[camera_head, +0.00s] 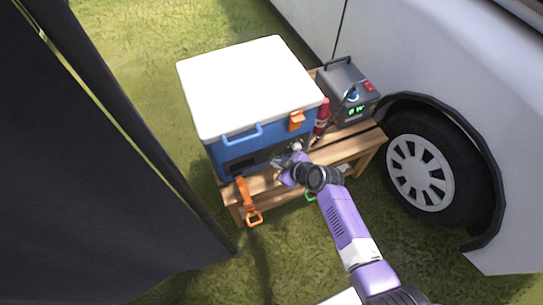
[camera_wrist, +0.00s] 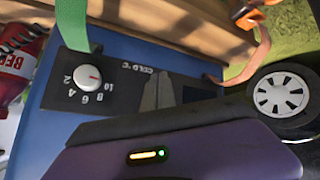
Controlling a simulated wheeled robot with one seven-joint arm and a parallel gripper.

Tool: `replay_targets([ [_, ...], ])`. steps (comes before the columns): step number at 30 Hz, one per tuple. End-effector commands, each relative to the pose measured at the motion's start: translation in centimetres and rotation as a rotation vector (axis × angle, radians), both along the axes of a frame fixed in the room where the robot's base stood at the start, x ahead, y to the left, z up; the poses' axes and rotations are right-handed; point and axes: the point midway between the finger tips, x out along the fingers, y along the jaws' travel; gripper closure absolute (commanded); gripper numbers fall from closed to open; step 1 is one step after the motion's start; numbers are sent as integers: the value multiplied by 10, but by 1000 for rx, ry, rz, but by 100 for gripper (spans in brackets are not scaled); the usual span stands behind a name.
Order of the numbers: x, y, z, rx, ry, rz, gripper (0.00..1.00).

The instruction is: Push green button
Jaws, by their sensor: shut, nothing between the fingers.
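I cannot make out a clear green button in either view. In the head view, the blue cooler (camera_head: 229,152) with a white lid stands on a wooden bench. Its dark front panel (camera_head: 247,163) is partly hidden by my gripper (camera_head: 281,163). The wrist view shows this panel, turned over, with a white dial (camera_wrist: 88,77), numbers and a "COLD °C" label. My gripper (camera_wrist: 157,88) is shut and empty, its grey fingertips in front of the panel beside the dial; I cannot tell if they touch. A grey power box (camera_head: 345,92) has small green lit marks (camera_head: 357,109) and a red switch (camera_head: 368,86).
A red bottle (camera_head: 322,116) stands between cooler and power box. An orange strap (camera_head: 248,200) hangs at the bench (camera_head: 350,150) front. A green strap (camera_wrist: 72,24) shows in the wrist view. A white vehicle with a wheel (camera_head: 420,172) is on the right, dark fabric (camera_head: 90,170) on the left.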

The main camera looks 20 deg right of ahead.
Motion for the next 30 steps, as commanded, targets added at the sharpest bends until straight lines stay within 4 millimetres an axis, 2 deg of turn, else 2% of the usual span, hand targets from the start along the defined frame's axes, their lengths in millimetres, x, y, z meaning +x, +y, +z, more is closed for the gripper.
replay_targets([
  [17, 0, 0, 0, 0, 0, 0, 100],
  [30, 9, 0, 0, 0, 0, 0, 100],
])
